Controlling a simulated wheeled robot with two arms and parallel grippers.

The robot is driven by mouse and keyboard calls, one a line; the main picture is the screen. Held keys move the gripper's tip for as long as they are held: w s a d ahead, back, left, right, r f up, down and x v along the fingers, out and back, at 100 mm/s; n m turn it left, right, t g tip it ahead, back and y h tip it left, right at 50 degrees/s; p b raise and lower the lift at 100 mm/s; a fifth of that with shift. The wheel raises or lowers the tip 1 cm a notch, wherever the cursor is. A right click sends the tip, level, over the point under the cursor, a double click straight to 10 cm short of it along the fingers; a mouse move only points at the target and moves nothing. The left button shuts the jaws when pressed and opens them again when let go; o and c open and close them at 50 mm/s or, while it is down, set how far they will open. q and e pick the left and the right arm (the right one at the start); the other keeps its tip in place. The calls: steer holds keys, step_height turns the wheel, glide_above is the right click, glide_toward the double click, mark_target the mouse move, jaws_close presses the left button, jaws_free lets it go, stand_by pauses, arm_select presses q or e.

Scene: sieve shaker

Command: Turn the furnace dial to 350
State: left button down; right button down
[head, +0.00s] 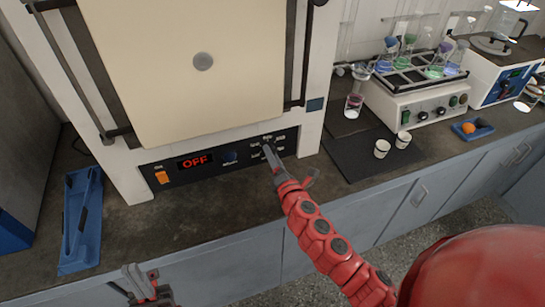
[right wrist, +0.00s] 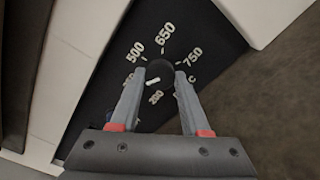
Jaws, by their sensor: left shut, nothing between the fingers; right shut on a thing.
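The furnace (head: 190,70) stands at the back left with a cream door, and its display (head: 195,161) reads OFF. The black furnace dial (right wrist: 163,70) is on a dark panel marked 200, 500, 650 and 750. Another number, between 200 and 500, is partly hidden by a finger. The dial's white mark points down and left, near that number and 200; I cannot tell exactly where. My right gripper (head: 270,152) is shut on the dial, one finger on each side in the right wrist view (right wrist: 160,78). My left gripper (head: 142,285) is shut and empty, low in front of the counter.
A blue knob (head: 230,157) and an orange switch (head: 161,177) share the furnace panel. A blue tray (head: 80,222) lies left on the counter. To the right are a dark mat (head: 355,158), white cups (head: 382,148) and a flask shaker (head: 420,100).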

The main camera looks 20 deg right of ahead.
stand_by(0.4)
steer(key=shift+c, duration=1.9)
jaws_free()
steer(key=s, duration=1.7)
steer(key=shift+s+d, duration=0.25)
steer(key=shift+d, duration=0.05)
